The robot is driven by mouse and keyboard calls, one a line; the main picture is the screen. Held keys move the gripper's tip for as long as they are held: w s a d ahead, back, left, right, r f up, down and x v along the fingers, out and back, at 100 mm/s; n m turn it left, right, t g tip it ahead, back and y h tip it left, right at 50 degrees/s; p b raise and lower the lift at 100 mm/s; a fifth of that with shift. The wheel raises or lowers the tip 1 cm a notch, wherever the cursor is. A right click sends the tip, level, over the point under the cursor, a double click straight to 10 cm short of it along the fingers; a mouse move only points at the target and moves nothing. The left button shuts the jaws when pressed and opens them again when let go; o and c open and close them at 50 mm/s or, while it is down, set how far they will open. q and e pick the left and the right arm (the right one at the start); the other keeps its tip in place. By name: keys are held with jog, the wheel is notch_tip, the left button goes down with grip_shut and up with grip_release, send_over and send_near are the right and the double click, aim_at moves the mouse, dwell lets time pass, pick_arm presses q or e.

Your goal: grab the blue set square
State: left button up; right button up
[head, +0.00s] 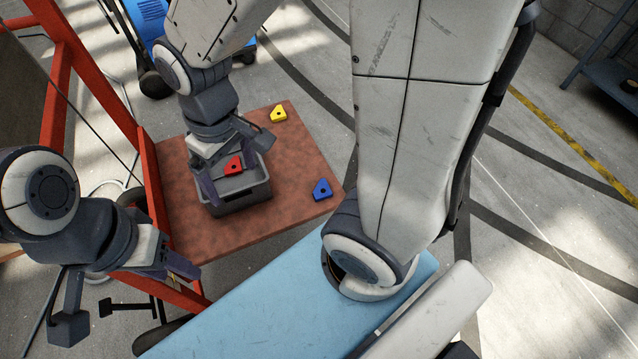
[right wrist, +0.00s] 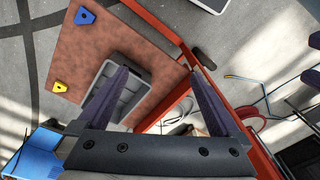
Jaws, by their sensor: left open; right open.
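The blue set square (head: 322,189) lies flat near the right front edge of the reddish-brown board; it also shows at the top left of the right wrist view (right wrist: 86,16). My right gripper (head: 240,172) is open over the grey bin (head: 243,203), left of the blue set square and apart from it. A red set square (head: 234,166) shows between its fingers in the head view; I cannot tell its exact height. It is not visible in the right wrist view. My left gripper (head: 128,296) is open and empty at the lower left, off the board.
A yellow set square (head: 279,114) lies at the board's far edge. The board (head: 290,150) is clear between yellow and blue. A red frame (head: 150,185) stands along its left side. A light blue surface (head: 270,305) lies in front.

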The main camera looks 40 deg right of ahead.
jog(key=w+d+f+m+b, duration=0.2)
jog(key=w+d+f+b, duration=0.25)
jog(key=d+f, duration=0.35)
jog(key=w+d+f+m+b, duration=0.25)
jog(key=d+f+b, duration=0.3)
jog(key=f, duration=0.45)
jog(key=m+b, duration=0.3)
jog(key=b, duration=0.3)
send_over(322, 191)
jog(key=shift+h, duration=0.3)
jog(key=f, duration=1.6)
jog(key=shift+w+d+f, duration=0.2)
jog(key=shift+f, duration=0.05)
jog(key=shift+s+a+f+b, duration=0.15)
jog(key=shift+f+b, duration=0.3)
jog(key=shift+f, duration=0.95)
jog(key=shift+s+a+f+b, duration=0.1)
jog(key=shift+f+b, duration=0.35)
jog(key=shift+f, duration=0.9)
pick_arm(q)
notch_tip(322, 191, down, 21)
pick_arm(e)
jog(key=c, duration=1.4)
pick_arm(q)
jog(key=shift+r, duration=0.1)
pick_arm(e)
jog(key=shift+r, duration=0.15)
